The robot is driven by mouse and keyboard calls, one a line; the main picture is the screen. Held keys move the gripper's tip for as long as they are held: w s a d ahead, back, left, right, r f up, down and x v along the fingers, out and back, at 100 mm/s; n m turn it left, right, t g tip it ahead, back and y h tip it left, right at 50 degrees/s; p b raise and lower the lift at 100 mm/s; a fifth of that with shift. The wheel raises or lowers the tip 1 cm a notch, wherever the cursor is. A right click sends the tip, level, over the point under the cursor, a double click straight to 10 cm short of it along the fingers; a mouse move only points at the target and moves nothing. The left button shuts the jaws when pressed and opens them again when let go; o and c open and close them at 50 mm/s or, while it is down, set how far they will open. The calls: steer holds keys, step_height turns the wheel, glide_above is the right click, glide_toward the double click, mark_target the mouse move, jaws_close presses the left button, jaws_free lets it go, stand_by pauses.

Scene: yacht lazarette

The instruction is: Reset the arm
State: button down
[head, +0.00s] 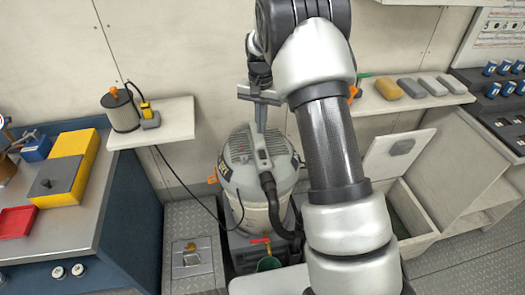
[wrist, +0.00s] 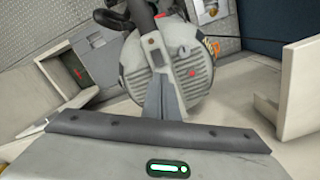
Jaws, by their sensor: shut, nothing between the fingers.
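My arm reaches up and over the scene in the head view. My gripper (head: 260,128) points down above the shop vacuum, its fingers together and empty. In the wrist view my gripper (wrist: 163,82) shows its closed fingers in front of the grey vacuum top. I cannot tell whether the fingertips touch the vacuum.
The grey shop vacuum (head: 240,160) stands below my gripper. A wall shelf (head: 172,122) with a filter canister is to the left, another shelf (head: 405,103) with several blocks to the right. A workbench (head: 95,215) fills the left; an open-lidded locker (head: 415,225) stands right.

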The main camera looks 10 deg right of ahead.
stand_by(0.4)
steer(key=s+r+n+t+p, duration=0.1)
steer(key=s+r+p, duration=0.1)
steer(key=s+r, duration=0.75)
steer(key=s+r+n+t+p, duration=0.2)
steer(key=s+r, duration=0.3)
steer(key=r, duration=0.9)
steer(key=s+r+n+t+p, duration=0.1)
steer(key=s+r, duration=0.1)
steer(key=s, duration=0.7)
steer(key=s+r+n+t+p, duration=0.1)
steer(key=s+r+n+p, duration=0.1)
steer(key=s, duration=0.7)
steer(key=shift+s+r+t, duration=0.25)
steer(key=shift+r+t, duration=0.05)
steer(key=shift+r, duration=0.05)
steer(key=w+f+m+g+b, duration=0.1)
steer(key=w+f+m+b, duration=0.6)
steer(key=w, duration=0.7)
steer(key=w+f+m+g+b, duration=0.2)
steer(key=w+f+m+b, duration=0.5)
steer(key=w+f+m, duration=0.4)
steer(key=w+f, duration=0.3)
steer(key=f, duration=0.1)
steer(key=shift+w+f, duration=0.2)
steer(key=shift+w, duration=0.15)
